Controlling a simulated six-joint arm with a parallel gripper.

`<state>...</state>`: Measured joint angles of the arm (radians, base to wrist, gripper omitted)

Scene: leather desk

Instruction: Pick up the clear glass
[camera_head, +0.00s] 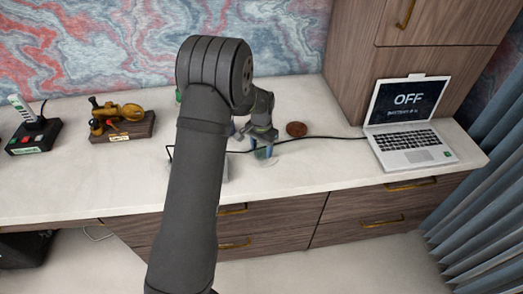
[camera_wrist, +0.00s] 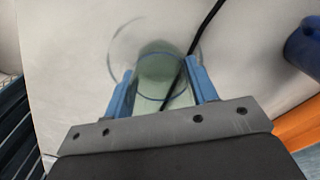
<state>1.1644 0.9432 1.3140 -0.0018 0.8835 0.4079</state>
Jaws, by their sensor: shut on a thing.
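The clear glass (camera_wrist: 160,66) is see-through with a faint greenish tint and a thin round rim, seen from above in the wrist view. My gripper (camera_wrist: 160,82) has its two blue fingers on either side of the glass, shut on it. In the head view the glass (camera_head: 263,153) shows small and partly covered below my gripper (camera_head: 263,138), over the white desk top. I cannot tell whether its base touches the desk.
A black cable (camera_wrist: 206,27) runs by the glass to the open laptop (camera_head: 408,135) at right. A brown round coaster (camera_head: 296,129) lies just right of my gripper. A dark blue object (camera_wrist: 304,45) is at the wrist view's right. A wooden stand (camera_head: 122,126) and a switch box (camera_head: 34,136) are at left.

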